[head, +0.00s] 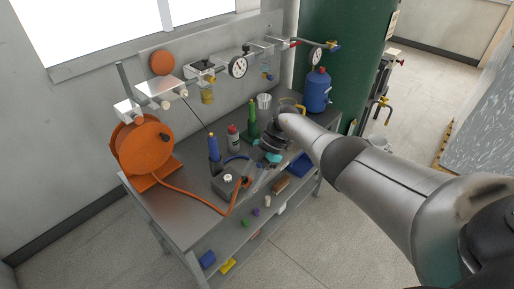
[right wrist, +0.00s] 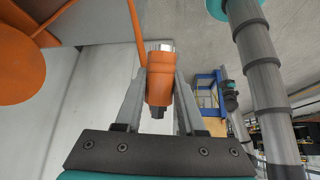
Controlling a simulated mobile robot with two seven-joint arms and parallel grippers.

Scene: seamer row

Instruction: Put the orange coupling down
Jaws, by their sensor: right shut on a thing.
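The orange coupling (right wrist: 160,88), with a bright metal ring at one end and a dark stub at the other, sits between the two grey fingers of my right gripper (right wrist: 158,98) in the right wrist view. My right gripper is shut on it. In the head view my right gripper (head: 256,180) is over the front part of the metal bench (head: 182,222); the coupling is small and hard to make out there. An orange hose (head: 190,201) runs from the orange reel (head: 144,146) toward the gripper. My left gripper is not in view.
A blue canister (head: 318,90) is at the back right. The bench's front left is mostly bare.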

